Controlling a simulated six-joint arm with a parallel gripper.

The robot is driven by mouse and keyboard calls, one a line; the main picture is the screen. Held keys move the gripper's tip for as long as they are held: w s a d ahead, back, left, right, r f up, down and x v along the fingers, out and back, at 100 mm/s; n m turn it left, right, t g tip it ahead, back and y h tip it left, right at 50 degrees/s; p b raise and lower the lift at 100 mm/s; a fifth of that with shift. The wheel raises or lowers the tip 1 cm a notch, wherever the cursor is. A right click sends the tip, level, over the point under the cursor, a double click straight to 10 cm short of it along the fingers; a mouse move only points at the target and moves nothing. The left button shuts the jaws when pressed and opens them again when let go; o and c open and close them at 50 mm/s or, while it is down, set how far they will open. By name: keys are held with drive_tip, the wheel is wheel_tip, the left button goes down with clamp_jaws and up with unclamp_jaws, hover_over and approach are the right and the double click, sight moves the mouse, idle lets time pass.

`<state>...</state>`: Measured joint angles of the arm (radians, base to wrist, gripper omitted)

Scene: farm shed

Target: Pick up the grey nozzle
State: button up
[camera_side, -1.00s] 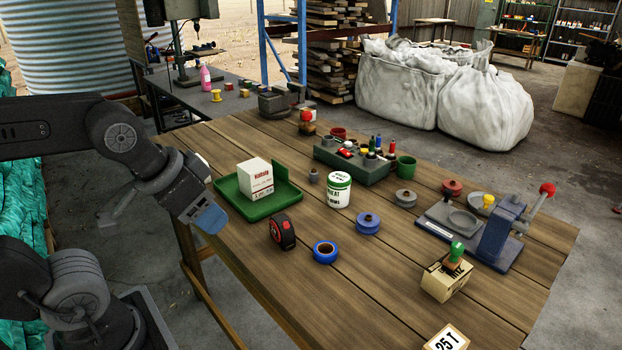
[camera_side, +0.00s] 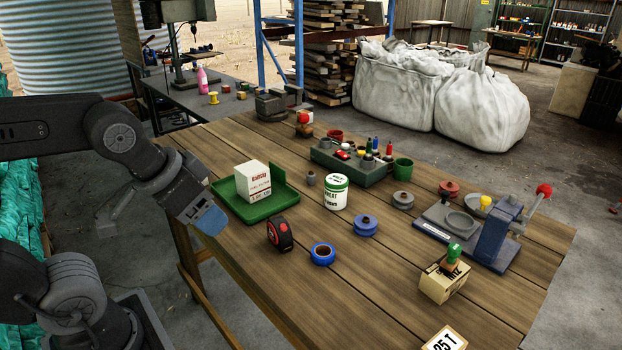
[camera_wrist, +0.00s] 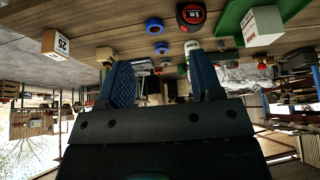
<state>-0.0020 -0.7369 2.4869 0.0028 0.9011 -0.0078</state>
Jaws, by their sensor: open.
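A small grey piece (camera_side: 311,178), which looks like the grey nozzle, stands on the wooden table between the green tray and the white can. It is small in the side view, and I cannot make it out surely in the wrist view. My gripper (camera_side: 207,218) is off the table's left edge, well to the left of the grey piece. In the wrist view my gripper (camera_wrist: 163,78) has its two blue fingers apart with nothing held between them.
The green tray (camera_side: 284,196) holds a white box (camera_side: 253,181). Nearby are the white can (camera_side: 336,193), a tape measure (camera_side: 280,234), blue tape (camera_side: 323,254), a blue spool (camera_side: 366,226) and a grey round piece (camera_side: 403,200). A grey block (camera_side: 350,166) holds small items.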

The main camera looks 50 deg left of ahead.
drive_tip(key=w+a+r+n+y, duration=0.1)
drive_tip(key=w+a+r, duration=0.1)
drive_tip(key=w, duration=0.4)
drive_tip(key=w+a+r+n, duration=0.1)
drive_tip(key=w+r+n, duration=0.1)
drive_tip(key=w, duration=0.3)
drive_tip(key=n+g+y, duration=0.2)
drive_tip(key=n+g, duration=0.1)
drive_tip(key=n, duration=0.3)
hover_over(311, 172)
drive_tip(key=s+d, duration=0.4)
wheel_tip(311, 172, down, 10)
drive_tip(key=x, duration=0.8)
drive_tip(key=shift+w+a+f, duration=0.2)
drive_tip(key=shift+w+a, duration=0.1)
drive_tip(key=shift+a, duration=0.05)
drive_tip(key=shift+w+x, duration=0.15)
drive_tip(key=shift+x, duration=1.35)
drive_tip(key=shift+w+x, duration=0.15)
drive_tip(key=shift+x, duration=1.35)
drive_tip(key=shift+r, duration=0.1)
drive_tip(key=c, duration=1)
